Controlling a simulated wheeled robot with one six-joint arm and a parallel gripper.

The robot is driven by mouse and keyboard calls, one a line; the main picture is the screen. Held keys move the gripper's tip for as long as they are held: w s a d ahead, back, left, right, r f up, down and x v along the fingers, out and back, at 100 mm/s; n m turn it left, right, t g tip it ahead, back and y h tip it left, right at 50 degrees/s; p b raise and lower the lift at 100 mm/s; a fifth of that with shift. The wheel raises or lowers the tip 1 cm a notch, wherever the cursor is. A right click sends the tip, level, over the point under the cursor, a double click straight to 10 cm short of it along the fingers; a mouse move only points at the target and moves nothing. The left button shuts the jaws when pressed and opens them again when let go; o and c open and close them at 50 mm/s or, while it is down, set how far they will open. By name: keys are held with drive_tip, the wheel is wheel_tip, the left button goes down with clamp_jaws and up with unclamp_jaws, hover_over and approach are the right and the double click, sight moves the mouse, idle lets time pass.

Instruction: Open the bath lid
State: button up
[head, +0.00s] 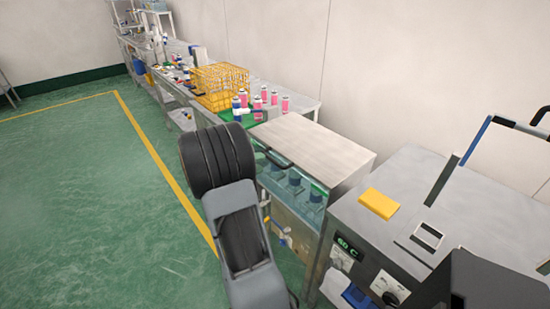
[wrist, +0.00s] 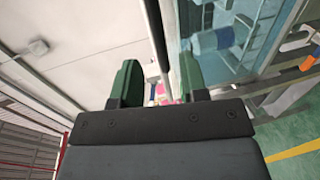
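The bath (head: 290,205) is a glass-fronted tank with blue-topped items inside. Its flat pale metal lid (head: 315,148) lies level and closed on top. A dark bar handle (head: 278,160) runs along the lid's front edge, partly hidden by my arm. In the wrist view my gripper (wrist: 157,75) has its two green fingers apart. The dark handle bar (wrist: 154,35) runs into the gap between them, nearer the right finger; I cannot tell whether it touches. The bath's glass (wrist: 225,40) is to the right of the fingers. In the head view the fingers are hidden behind my arm.
A steel cabinet (head: 385,235) with a 60 C display and a yellow block (head: 379,203) stands right of the bath. Behind the bath, a bench holds a yellow wire basket (head: 218,86) and several pink cans (head: 273,98). Green floor (head: 90,200) at left is clear.

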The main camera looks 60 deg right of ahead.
drive_tip(key=x, duration=0.7)
drive_tip(key=shift+d+p, duration=0.4)
drive_tip(key=shift+s+f, duration=0.1)
